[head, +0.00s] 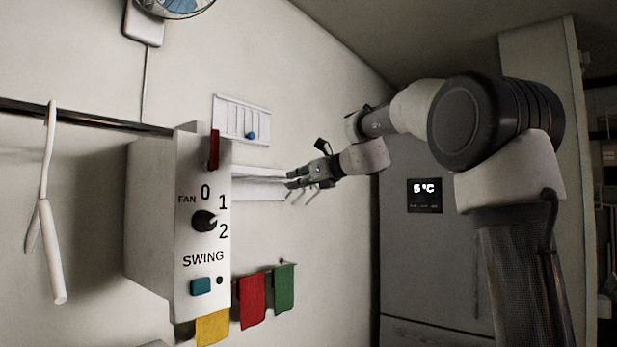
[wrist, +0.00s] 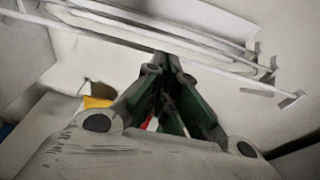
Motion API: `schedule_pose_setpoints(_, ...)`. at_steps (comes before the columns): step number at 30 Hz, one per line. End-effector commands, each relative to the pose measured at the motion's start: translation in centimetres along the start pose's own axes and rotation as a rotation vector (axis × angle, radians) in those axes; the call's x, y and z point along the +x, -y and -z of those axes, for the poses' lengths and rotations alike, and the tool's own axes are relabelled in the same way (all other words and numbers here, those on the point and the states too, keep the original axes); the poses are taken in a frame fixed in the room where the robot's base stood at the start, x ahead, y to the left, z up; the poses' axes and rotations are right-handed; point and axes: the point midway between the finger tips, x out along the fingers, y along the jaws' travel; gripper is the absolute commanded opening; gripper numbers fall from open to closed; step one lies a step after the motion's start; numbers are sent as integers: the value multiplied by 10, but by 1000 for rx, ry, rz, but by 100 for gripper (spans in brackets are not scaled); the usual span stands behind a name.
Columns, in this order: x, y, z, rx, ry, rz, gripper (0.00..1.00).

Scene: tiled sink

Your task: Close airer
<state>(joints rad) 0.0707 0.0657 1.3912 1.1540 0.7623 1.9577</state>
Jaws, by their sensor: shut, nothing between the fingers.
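The airer (head: 258,188) is a white rack of thin rails on the wall, partly hidden behind the control box in the head view. In the wrist view its long white rails (wrist: 130,31) cross the top of the picture, with small brackets at the right end. It stands out from the wall there. My gripper (head: 291,184) is at the airer's right end in the head view. In the wrist view my gripper (wrist: 163,66) is shut and empty, its fingertips close to the nearest rail. I cannot tell whether they touch it.
A control box (head: 203,220) with a fan knob stands out to the left of the airer. Red (head: 252,301), green (head: 284,289) and yellow (head: 212,328) cloths hang below. A slatted panel (head: 235,117) with a blue knob is above. A fridge (head: 425,260) stands on the right.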

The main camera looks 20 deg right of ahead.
Motion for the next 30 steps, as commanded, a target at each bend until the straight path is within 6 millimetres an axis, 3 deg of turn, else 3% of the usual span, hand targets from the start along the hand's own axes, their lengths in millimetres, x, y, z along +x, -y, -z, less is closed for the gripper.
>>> schedule_pose_setpoints(5,11,0,0,-1,1,0,0)
schedule_pose_setpoints(16,14,0,0,0,0,0,0)
schedule_pose_setpoints(24,55,0,-8,-1,-1,-2,0)
schedule_pose_setpoints(30,60,0,-10,-1,1,1,0)
